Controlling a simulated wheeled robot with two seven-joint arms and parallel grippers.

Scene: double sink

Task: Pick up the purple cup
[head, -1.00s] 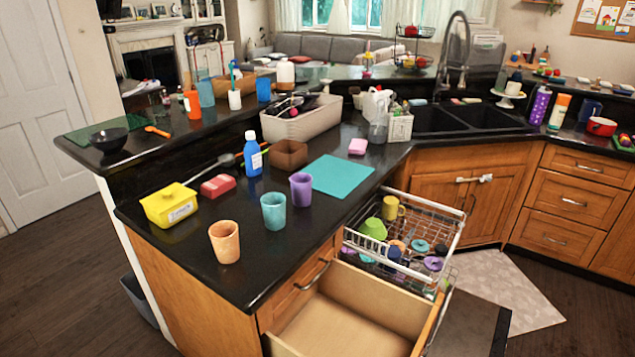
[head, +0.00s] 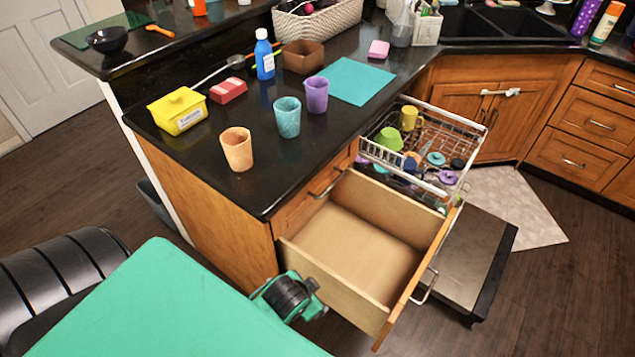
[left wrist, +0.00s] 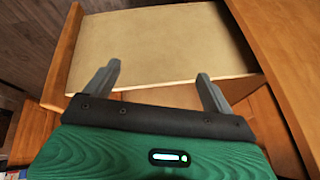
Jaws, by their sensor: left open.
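The purple cup (head: 315,95) stands upright on the black counter, just right of a teal cup (head: 287,117) and beside a turquoise mat (head: 358,80). An orange cup (head: 237,149) stands nearer the counter's front edge. My left gripper (left wrist: 160,86) shows in the left wrist view with its two fingers apart and nothing between them. It points toward the open, empty wooden drawer (left wrist: 160,45), well away from the purple cup. In the head view, its fingers cannot be made out. My right gripper is not in view.
The pulled-out drawer (head: 350,250) juts from the counter below the cups. A dish rack (head: 450,150) with dishes is pulled out to its right.

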